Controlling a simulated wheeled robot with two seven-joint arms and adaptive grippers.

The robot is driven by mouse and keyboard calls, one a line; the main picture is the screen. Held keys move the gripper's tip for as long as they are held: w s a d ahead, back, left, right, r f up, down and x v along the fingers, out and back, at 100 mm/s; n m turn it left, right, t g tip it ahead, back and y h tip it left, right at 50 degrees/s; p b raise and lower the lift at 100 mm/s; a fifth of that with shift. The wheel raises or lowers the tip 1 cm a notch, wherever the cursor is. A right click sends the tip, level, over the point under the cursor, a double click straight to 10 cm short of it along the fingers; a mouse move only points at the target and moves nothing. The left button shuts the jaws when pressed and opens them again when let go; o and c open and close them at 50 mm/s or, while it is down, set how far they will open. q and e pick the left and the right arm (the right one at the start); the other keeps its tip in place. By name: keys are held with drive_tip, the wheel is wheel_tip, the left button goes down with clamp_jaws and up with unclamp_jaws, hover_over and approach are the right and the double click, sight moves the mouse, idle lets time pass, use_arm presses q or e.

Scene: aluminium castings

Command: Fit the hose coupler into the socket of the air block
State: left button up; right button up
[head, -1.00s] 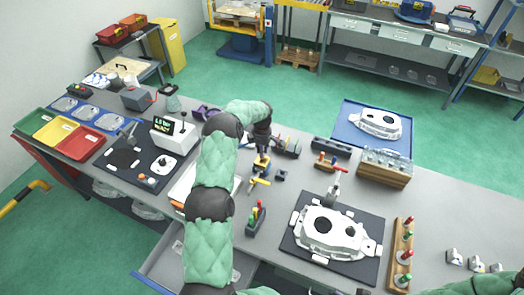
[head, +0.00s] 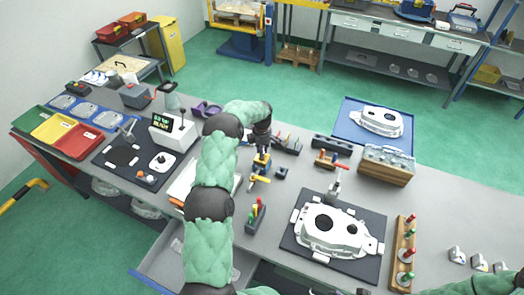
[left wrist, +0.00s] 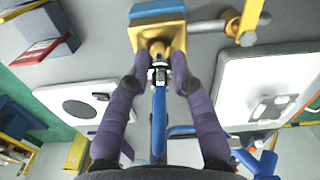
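The air block (left wrist: 158,32) is yellow with a blue part on top, ahead of my fingers in the left wrist view. In the head view it is small (head: 262,159), just below my left gripper (head: 262,142). In the left wrist view, the purple fingers of my left gripper (left wrist: 160,75) close in on both sides of the metal hose coupler (left wrist: 159,76). A blue hose (left wrist: 158,125) runs back from the coupler between the fingers. The coupler's front end is at the block's near face; the socket is hidden, so I cannot tell how deep it sits. My right gripper is out of view.
A yellow-handled pipe fitting (left wrist: 248,22) is beside the block. A small rack of coloured-handled tools (head: 256,213) stands nearer on the bench. A casting on a dark mat (head: 289,240) lies to the right. The grey bench between is mostly clear.

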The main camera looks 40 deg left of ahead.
use_arm(q)
drive_tip(key=o, duration=0.5)
wheel_tip(320, 180, up, 12)
idle(0.5)
idle(0.4)
